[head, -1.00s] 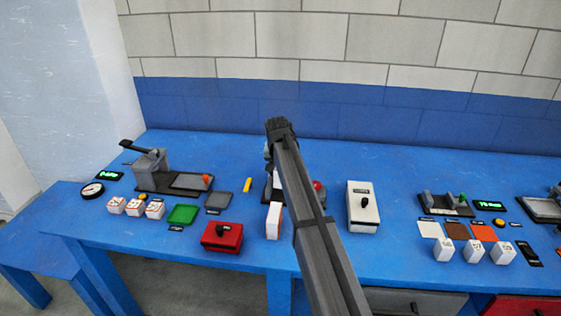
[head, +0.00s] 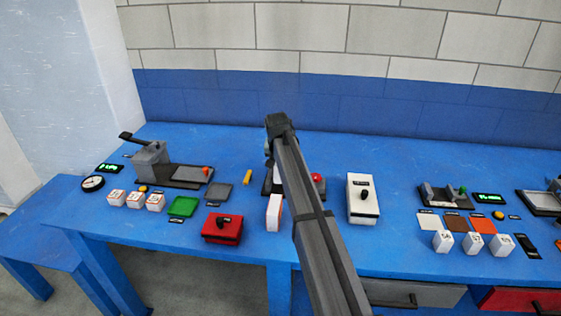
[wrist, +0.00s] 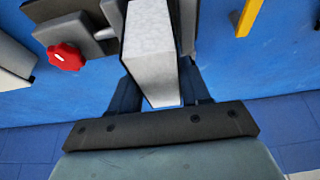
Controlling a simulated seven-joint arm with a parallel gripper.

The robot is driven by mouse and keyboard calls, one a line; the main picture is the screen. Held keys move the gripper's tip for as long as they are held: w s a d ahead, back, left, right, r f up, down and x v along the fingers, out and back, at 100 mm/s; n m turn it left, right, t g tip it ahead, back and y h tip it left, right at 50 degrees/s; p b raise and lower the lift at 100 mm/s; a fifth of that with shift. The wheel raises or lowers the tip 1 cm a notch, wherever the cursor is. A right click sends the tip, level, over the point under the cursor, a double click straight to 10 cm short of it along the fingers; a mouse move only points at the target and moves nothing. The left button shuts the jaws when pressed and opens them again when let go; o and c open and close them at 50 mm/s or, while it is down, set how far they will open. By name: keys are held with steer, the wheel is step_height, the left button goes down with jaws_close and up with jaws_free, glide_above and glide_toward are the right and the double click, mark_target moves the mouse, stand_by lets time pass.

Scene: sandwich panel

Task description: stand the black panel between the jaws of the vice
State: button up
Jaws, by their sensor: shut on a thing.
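My gripper (wrist: 160,95) is shut on a thick panel (wrist: 152,40), whose pale end and grey side face the wrist camera. A dark strip (wrist: 187,22) runs along its right; I cannot tell whether that is its black face or a jaw. The vice, with a red knob (wrist: 66,57) and a grey jaw (wrist: 70,28), lies directly beside the panel on the left. In the head view my arm covers most of the vice, whose red knob (head: 317,178) shows at the right. I cannot tell whether the panel touches the vice floor.
A white-and-orange block (head: 274,212) stands just in front of the vice. A white box (head: 362,199) is to the right, a red box (head: 222,228) to the front left, and a yellow bar (head: 247,177) to the left. The blue table behind is clear.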

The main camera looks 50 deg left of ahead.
steer(key=shift+f, duration=2.05)
stand_by(1.5)
steer(key=o, duration=1.5)
steer(key=shift+c, duration=0.2)
steer(key=shift+r, duration=0.1)
steer(key=shift+r, duration=4.15)
